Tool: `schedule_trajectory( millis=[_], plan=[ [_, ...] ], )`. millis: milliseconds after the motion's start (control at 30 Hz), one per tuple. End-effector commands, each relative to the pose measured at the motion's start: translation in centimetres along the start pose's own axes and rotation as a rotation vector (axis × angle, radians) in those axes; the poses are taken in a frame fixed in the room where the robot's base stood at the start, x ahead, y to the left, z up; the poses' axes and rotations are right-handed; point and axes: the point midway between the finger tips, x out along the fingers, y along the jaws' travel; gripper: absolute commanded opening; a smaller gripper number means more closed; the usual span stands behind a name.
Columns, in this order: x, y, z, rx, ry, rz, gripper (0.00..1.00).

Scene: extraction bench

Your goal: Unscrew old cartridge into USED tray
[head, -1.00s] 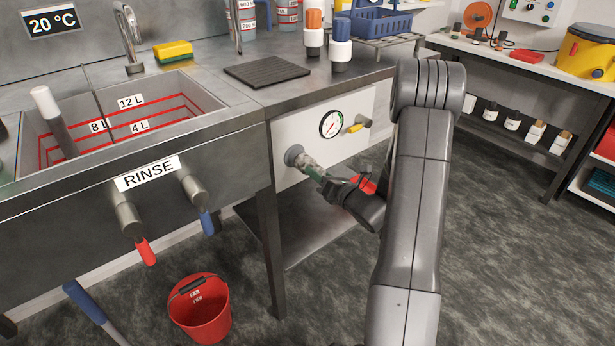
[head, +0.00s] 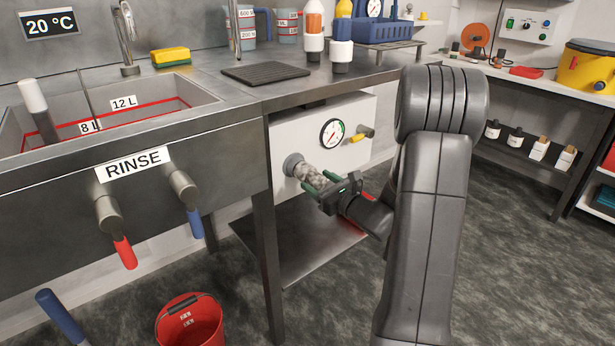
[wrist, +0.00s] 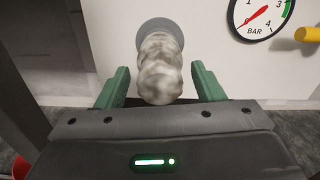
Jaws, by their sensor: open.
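The old cartridge (head: 310,174) is a mottled grey-white cylinder. It sticks out of a round grey socket in the white panel (head: 358,112) under the bench. It also shows in the wrist view (wrist: 160,68), seated in its grey collar. My gripper (head: 319,181) is open, with green fingers on either side of the cartridge's outer end. In the wrist view (wrist: 160,88) there are gaps between the fingers and the cartridge, so it is not gripped. I cannot make out a tray marked USED in these views.
A pressure gauge (head: 332,132) and a yellow-handled valve (head: 361,135) sit right of the cartridge. The RINSE sink's red (head: 124,252) and blue (head: 195,223) handles jut out at left. A red bucket (head: 190,322) stands on the floor. A shelf (head: 300,245) lies below the panel.

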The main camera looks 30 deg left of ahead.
Motion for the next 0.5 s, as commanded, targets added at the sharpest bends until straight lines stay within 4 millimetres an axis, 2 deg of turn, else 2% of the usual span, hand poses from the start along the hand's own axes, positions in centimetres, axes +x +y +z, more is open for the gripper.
schedule_trajectory(
  millis=[167,500],
  plan=[
    [-0.02,-0.05,0.55,0.125,0.002,0.001,0.62],
    [-0.01,-0.06,0.63,0.547,0.002,0.000,0.62]
  ],
)
